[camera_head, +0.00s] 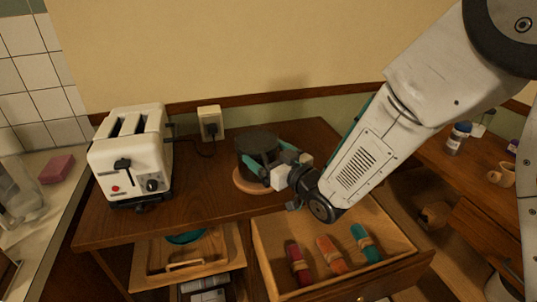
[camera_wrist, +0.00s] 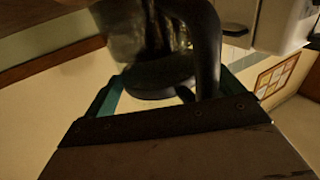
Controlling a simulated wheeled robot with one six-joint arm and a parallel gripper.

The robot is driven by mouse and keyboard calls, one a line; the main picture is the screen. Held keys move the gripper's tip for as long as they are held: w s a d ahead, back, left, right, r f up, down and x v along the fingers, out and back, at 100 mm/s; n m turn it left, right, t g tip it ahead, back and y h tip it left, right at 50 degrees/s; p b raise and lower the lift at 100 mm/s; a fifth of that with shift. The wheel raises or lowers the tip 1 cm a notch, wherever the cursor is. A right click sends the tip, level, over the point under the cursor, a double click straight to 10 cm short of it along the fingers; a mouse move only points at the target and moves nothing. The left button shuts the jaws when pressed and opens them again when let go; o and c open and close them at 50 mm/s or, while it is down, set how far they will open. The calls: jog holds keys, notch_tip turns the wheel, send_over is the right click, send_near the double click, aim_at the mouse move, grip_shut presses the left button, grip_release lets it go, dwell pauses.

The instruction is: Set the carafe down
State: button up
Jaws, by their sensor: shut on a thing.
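The carafe (camera_head: 257,143), with a dark top and a see-through body, is upright at the middle of the brown counter. It stands on or just over a round wooden trivet (camera_head: 242,183); I cannot tell whether its base touches. My gripper (camera_head: 274,161) reaches in from the right and is shut on the carafe, its teal fingers at the handle side. In the wrist view the carafe (camera_wrist: 135,35) shows its dark handle (camera_wrist: 207,45) between the fingers. The arm and fingers hide part of the carafe's right side.
A white toaster (camera_head: 130,155) stands to the left, and a wall outlet (camera_head: 210,122) with a plugged cord is behind. Below the front edge, an open drawer (camera_head: 405,243) holds rolled cloths (camera_head: 330,257). Bare counter (camera_head: 200,185) lies between toaster and trivet.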

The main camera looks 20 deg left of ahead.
jog(key=o, duration=1)
jog(key=shift+f, duration=0.15)
jog(key=shift+c, duration=0.2)
jog(key=shift+d, duration=0.1)
jog(key=v, duration=1.2)
jog(key=shift+r, duration=0.2)
